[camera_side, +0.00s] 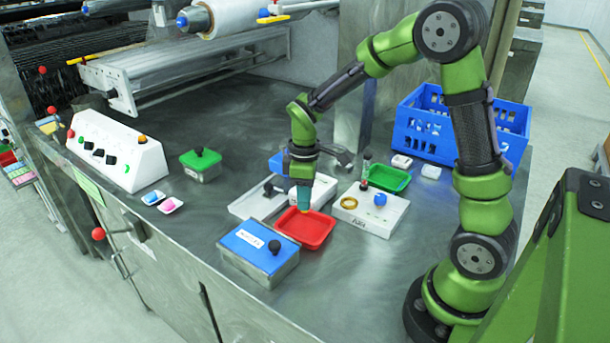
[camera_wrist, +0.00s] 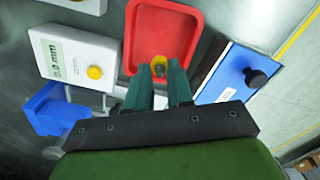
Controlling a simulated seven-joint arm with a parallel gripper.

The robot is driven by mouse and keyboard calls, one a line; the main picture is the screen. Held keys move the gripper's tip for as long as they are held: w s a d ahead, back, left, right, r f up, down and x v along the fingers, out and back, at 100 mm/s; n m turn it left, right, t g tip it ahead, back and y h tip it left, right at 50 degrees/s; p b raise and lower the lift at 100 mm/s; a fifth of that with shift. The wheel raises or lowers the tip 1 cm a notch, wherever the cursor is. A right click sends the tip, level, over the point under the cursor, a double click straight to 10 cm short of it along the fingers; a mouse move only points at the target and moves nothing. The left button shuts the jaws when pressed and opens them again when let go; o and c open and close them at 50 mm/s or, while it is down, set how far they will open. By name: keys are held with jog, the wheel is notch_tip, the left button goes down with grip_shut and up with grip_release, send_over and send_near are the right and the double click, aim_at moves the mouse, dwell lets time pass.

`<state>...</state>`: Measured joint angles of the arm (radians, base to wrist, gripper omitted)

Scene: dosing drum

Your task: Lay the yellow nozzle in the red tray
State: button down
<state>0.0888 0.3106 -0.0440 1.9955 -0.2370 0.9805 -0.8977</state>
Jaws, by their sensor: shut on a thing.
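The red tray (camera_side: 314,230) lies on the grey metal table below my gripper. In the wrist view the red tray (camera_wrist: 164,28) is just ahead of the fingertips. My gripper (camera_side: 304,207) points down over the tray's back left part, its teal fingers close together. It is shut on the yellow nozzle (camera_wrist: 158,66), whose yellow rim shows around the fingertips in the wrist view. A bit of yellow also shows below the fingers in the side view. The fingers hide most of the nozzle, and I cannot tell whether it touches the tray floor.
A blue-lidded box (camera_side: 258,241) with a black knob stands close in front of the tray. A white block (camera_side: 370,216) with a brass ring and blue ball stands to its right. A green tray (camera_side: 388,178) and a blue crate (camera_side: 420,118) lie behind.

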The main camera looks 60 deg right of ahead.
jog(key=shift+f, duration=3.2)
jog(key=c, duration=1)
grip_release()
jog(key=shift+f, duration=0.15)
